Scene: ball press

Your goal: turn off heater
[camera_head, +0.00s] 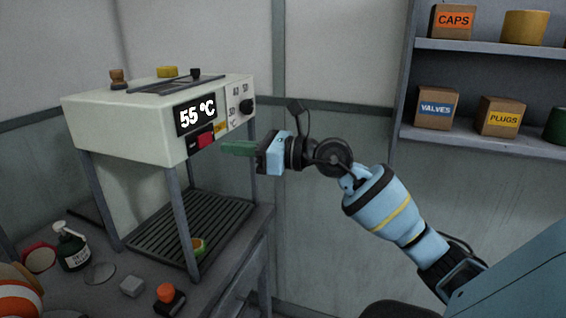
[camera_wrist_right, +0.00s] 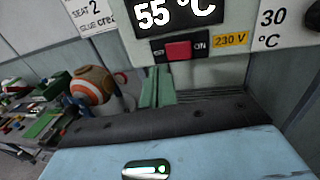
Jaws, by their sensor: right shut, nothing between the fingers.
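The heater (camera_head: 125,125) is a pale box on legs with a lit display (camera_head: 197,114) reading 55 °C. Below the display is a red rocker switch (camera_head: 205,139); in the right wrist view the red switch (camera_wrist_right: 178,50) sits between two dark labels, the right one reading ON. A black dial (camera_head: 247,106) is on the heater's right side. My right gripper (camera_head: 225,148) has green fingers, shut and empty, just in front of and slightly below the switch. In the right wrist view the fingertips (camera_wrist_right: 157,72) lie below and left of it; contact cannot be told. My left gripper is not in view.
Under the heater is a slatted grate (camera_head: 190,228) with a small coloured ball piece on it. A glue bottle (camera_head: 72,247), an orange-topped item (camera_head: 168,297) and a grey block (camera_head: 132,286) stand at the table's front left. A shelf (camera_head: 480,140) with boxes is at right.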

